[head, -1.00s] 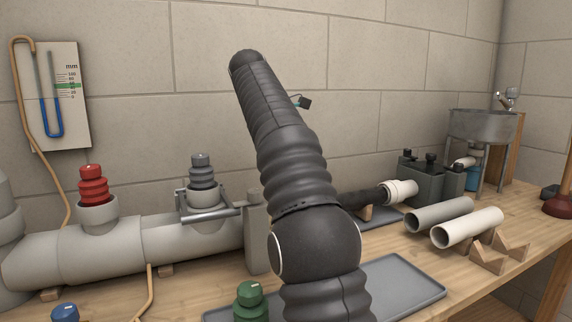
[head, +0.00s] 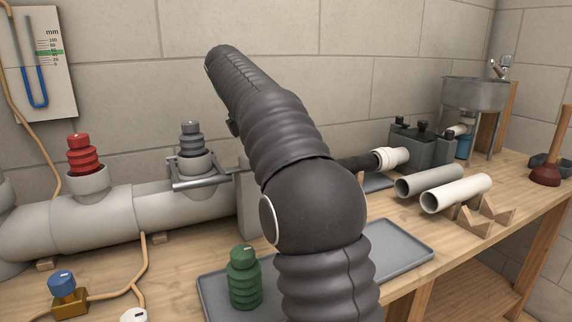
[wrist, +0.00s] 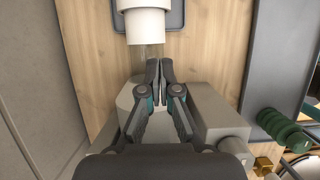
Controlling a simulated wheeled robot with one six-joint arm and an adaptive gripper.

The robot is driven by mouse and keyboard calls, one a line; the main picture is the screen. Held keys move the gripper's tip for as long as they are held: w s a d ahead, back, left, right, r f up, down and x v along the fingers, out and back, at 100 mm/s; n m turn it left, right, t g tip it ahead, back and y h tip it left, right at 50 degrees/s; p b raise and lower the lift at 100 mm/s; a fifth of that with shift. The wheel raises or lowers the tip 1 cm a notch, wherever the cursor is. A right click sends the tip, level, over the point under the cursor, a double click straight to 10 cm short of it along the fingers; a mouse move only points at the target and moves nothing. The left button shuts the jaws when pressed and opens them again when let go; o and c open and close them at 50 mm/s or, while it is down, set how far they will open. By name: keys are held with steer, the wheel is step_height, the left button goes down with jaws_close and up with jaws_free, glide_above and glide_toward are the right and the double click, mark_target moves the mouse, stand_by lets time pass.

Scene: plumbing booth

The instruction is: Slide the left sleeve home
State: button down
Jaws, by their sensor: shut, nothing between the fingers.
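My gripper (wrist: 160,70) shows in the wrist view with its fingers together and nothing between them. A white sleeve-like fitting (wrist: 145,25) is just beyond the fingertips, apart from them in the picture, above a grey tray. In the head view a white sleeve (head: 391,158) sits on the end of a black pipe (head: 357,164), which is partly hidden behind my arm. I cannot tell whether these are the same sleeve, or which is the left one. My gripper is not visible in the head view.
A grey tray (head: 400,258) with a green ribbed plug (head: 244,278) lies in front. A grey pipe run (head: 110,214) with red and grey plugs stands at left. Loose grey (head: 428,181) and white (head: 456,193) pipes lie at right, near wooden V-blocks.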

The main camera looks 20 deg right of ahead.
steer(key=x, duration=0.3)
steer(key=d, duration=0.3)
steer(key=shift+w+d, duration=0.1)
steer(key=shift+d, duration=0.45)
steer(key=shift+w+d, duration=0.1)
steer(key=shift+d, duration=1.05)
